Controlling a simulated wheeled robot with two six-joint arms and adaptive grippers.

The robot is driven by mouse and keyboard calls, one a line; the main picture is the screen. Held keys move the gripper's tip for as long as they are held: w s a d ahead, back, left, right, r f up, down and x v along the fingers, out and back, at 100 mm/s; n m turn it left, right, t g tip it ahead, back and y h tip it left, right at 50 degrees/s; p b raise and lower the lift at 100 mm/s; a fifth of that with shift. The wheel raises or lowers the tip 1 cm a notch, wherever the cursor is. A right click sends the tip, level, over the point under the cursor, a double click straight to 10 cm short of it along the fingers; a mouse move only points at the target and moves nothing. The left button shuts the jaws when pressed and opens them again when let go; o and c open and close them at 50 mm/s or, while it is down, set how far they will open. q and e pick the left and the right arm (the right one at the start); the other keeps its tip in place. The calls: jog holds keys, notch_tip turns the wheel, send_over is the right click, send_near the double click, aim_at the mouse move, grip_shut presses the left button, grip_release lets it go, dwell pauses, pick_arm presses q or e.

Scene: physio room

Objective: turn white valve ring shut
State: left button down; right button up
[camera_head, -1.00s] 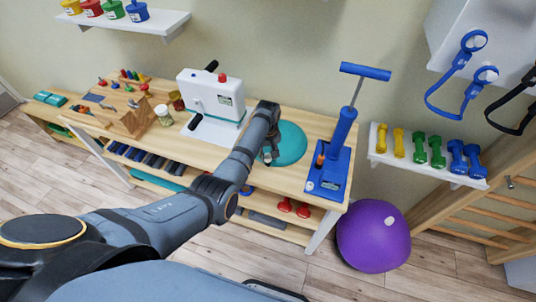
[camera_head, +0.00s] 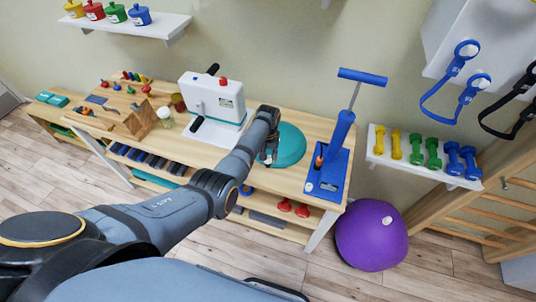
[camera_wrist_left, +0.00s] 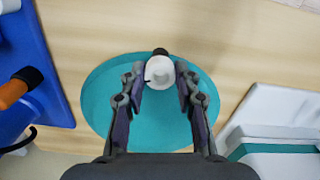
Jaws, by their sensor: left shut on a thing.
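The teal round cushion (camera_head: 292,146) lies flat on the wooden table, and it fills the middle of the left wrist view (camera_wrist_left: 100,95). The white valve ring (camera_wrist_left: 160,72) sits over the cushion with a small black part (camera_wrist_left: 160,51) at its far side. My left gripper (camera_wrist_left: 164,80) reaches down over the cushion, its two fingers on either side of the ring and shut on it. In the head view my left gripper (camera_head: 268,158) hides most of the ring. My right gripper is in neither view.
A blue pump (camera_head: 330,165) with a tall handle stands right of the cushion. A white machine (camera_head: 213,102) stands to its left, with jars beyond. A purple ball (camera_head: 370,235) is on the floor at right. Dumbbells rest on a wall shelf (camera_head: 425,173).

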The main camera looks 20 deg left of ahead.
pick_arm(q)
jog(key=m+p, duration=0.1)
jog(key=m, duration=0.4)
jog(key=shift+r+m+p, duration=0.1)
jog(key=shift+m+p, duration=0.2)
jog(key=m+p, duration=0.1)
jog(key=m, duration=0.5)
jog(key=shift+m, duration=0.3)
jog(key=c, duration=1)
grip_release()
notch_tip(320, 180, up, 12)
jog(key=shift+f, duration=0.1)
